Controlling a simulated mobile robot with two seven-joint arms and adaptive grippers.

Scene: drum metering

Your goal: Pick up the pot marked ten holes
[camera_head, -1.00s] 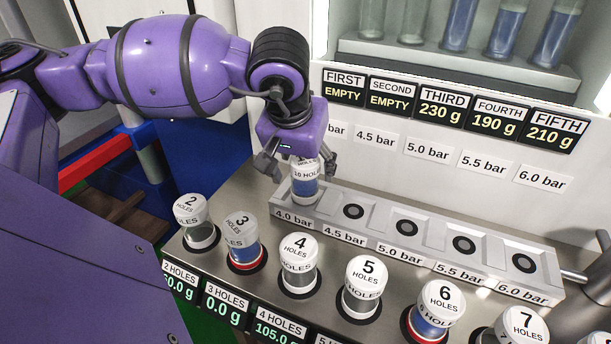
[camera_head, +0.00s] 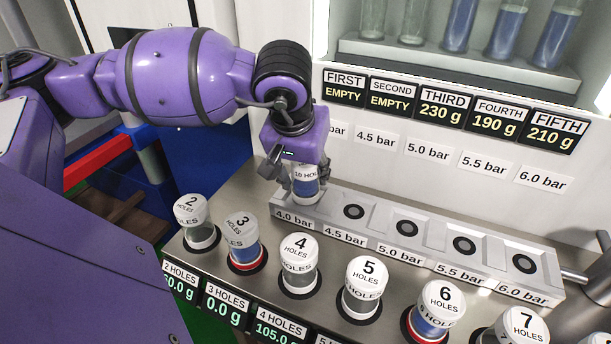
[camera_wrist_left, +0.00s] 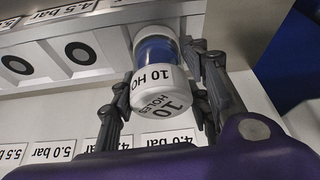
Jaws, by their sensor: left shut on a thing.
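The pot marked ten holes (camera_head: 306,186) is a clear pot with blue contents and a white lid. It stands upright at the 4.0 bar place of the grey pressure block (camera_head: 330,208). My left gripper (camera_head: 303,180) is around it from above and shut on it. In the left wrist view the pot (camera_wrist_left: 158,88) sits between the fingers (camera_wrist_left: 160,85), its label reading "10 HOLES". Whether its base is still seated in the block cannot be told. My right gripper is not in view.
Pots marked 2 (camera_head: 193,215), 3 (camera_head: 243,241), 4 (camera_head: 299,262), 5 (camera_head: 365,285), 6 (camera_head: 437,308) and 7 (camera_head: 524,325) stand along the front. The other block places are empty. A glass-tube cabinet (camera_head: 455,60) rises behind.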

